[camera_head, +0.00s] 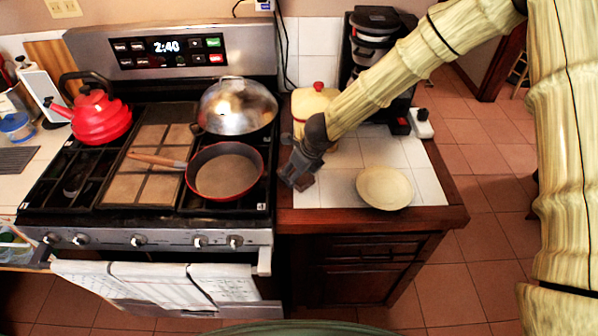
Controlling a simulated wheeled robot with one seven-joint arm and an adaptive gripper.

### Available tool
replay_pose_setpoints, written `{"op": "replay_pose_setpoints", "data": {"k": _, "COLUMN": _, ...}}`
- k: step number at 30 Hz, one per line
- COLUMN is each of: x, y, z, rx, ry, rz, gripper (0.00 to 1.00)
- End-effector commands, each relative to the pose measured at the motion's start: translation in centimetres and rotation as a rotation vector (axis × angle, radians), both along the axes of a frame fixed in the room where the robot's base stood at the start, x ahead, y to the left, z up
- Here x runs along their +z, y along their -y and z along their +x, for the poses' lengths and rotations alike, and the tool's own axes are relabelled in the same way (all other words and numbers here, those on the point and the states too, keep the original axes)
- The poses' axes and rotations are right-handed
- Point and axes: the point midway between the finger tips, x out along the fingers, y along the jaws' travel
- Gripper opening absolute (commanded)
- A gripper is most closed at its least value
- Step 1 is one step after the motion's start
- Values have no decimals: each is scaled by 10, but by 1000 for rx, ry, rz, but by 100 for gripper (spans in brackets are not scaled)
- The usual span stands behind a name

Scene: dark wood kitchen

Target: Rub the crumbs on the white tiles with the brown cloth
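The white tiles (330,188) cover the top of the small wooden counter right of the stove. My gripper (299,182) is low at the left edge of these tiles, beside the stove's right side. It is seen from behind and above, and its fingers are too small and dark to tell whether they are open or shut. A small brownish patch shows at its tip, but I cannot tell whether this is cloth. I cannot make out the brown cloth or any crumbs for certain. My arm and gripper hide part of the tiles.
A cream plate (384,187) lies on the tiles. A cream canister with red knob (312,103), a black coffee maker (371,40) and a white bottle (421,124) stand behind. The stove holds a red pan (226,174), metal domed pot (238,107) and red kettle (101,112).

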Motion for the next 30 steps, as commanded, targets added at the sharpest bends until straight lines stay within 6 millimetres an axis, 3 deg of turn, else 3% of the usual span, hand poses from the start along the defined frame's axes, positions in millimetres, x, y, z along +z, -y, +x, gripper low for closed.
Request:
{"op": "replay_pose_setpoints", "data": {"k": 5, "x": 3, "y": 0, "z": 0, "rx": 0, "ry": 1, "rz": 1, "gripper": 35}}
{"op": "replay_pose_setpoints", "data": {"k": 30, "x": 62, "y": 0, "z": 0, "rx": 0, "ry": 1, "rz": 0, "gripper": 35}}
